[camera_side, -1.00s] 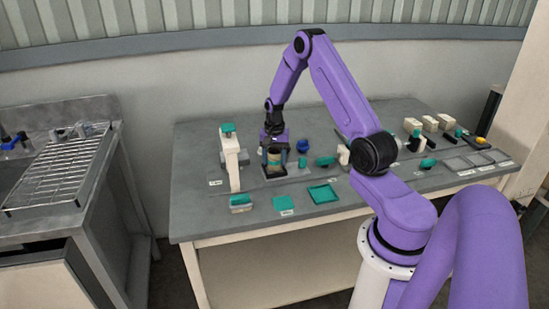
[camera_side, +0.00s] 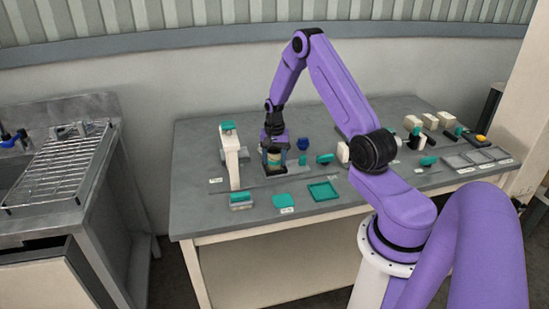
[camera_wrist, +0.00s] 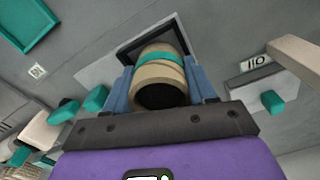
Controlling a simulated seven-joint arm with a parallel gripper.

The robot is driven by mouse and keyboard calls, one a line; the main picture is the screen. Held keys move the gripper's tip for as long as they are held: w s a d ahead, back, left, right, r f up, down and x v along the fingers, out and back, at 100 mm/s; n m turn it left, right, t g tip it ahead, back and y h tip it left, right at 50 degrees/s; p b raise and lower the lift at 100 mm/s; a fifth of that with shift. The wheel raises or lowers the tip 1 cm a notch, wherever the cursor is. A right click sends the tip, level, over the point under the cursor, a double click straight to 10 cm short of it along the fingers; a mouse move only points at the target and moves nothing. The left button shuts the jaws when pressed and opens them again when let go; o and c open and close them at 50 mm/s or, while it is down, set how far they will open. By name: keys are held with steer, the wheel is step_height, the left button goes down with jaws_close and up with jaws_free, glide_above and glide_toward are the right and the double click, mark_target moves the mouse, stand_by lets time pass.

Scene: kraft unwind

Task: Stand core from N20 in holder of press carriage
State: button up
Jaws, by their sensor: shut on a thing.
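The core is a tan cylinder with a teal band (camera_wrist: 160,78); it also shows in the side view (camera_side: 273,159). My gripper (camera_wrist: 163,88) is shut on it, with one blue finger on each side. In the side view my gripper (camera_side: 274,150) is above the table at the core's upper part. A dark square holder (camera_wrist: 125,52) on a pale grey plate (camera_wrist: 97,70) lies behind the core in the wrist view. The core hides most of the holder, and I cannot tell whether its far end is seated inside.
A white upright post with a teal top (camera_side: 230,157) stands left of my gripper. A blue piece (camera_side: 303,144) and a teal piece (camera_side: 325,159) are to the right.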

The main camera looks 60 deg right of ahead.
steer(key=shift+f, duration=0.15)
steer(key=o, duration=1.4)
steer(key=shift+r, duration=4)
